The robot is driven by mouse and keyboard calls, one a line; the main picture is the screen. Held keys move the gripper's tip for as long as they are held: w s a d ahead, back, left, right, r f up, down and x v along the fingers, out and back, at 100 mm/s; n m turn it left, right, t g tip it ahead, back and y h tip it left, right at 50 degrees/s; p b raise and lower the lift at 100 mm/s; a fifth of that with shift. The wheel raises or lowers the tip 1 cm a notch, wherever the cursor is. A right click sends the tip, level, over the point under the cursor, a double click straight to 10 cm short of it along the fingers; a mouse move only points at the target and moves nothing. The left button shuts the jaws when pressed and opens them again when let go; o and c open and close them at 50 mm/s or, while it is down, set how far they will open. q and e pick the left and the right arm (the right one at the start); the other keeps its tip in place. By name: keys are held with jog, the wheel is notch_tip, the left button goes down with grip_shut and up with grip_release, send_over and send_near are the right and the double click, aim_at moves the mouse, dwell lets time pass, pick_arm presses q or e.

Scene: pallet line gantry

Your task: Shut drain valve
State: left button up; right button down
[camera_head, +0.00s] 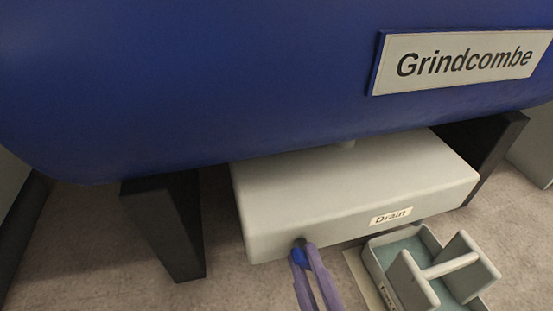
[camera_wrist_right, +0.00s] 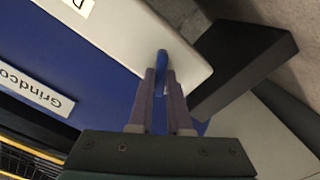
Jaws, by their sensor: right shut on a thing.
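The drain valve's blue handle (camera_head: 298,257) sticks out of the front face of a pale grey box (camera_head: 350,185) labelled "Drain", near its lower left corner. My right gripper (camera_head: 304,248) has its purple fingers shut on this handle. In the right wrist view the blue handle (camera_wrist_right: 162,58) shows between the fingertips of my right gripper (camera_wrist_right: 160,75), in front of the pale box (camera_wrist_right: 125,30). The fingers hide part of the handle, and how far the valve is turned cannot be told. My left gripper is out of view.
A large blue tank (camera_head: 190,80) with a "Grindcombe" plate (camera_head: 455,62) hangs above the box. Dark legs (camera_head: 170,230) stand on both sides. A grey tray (camera_head: 375,265) with a handled grey item (camera_head: 445,268) lies at the lower right. Floor at the lower left is clear.

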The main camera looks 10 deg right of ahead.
jog(key=shift+f, duration=0.1)
dwell(0.3)
jog(key=c, duration=0.9)
grip_release()
jog(key=shift+s, duration=0.1)
jog(key=shift+o, duration=0.2)
jog(key=s, duration=1)
jog(key=shift+d+p, duration=0.25)
jog(key=shift+p, duration=0.2)
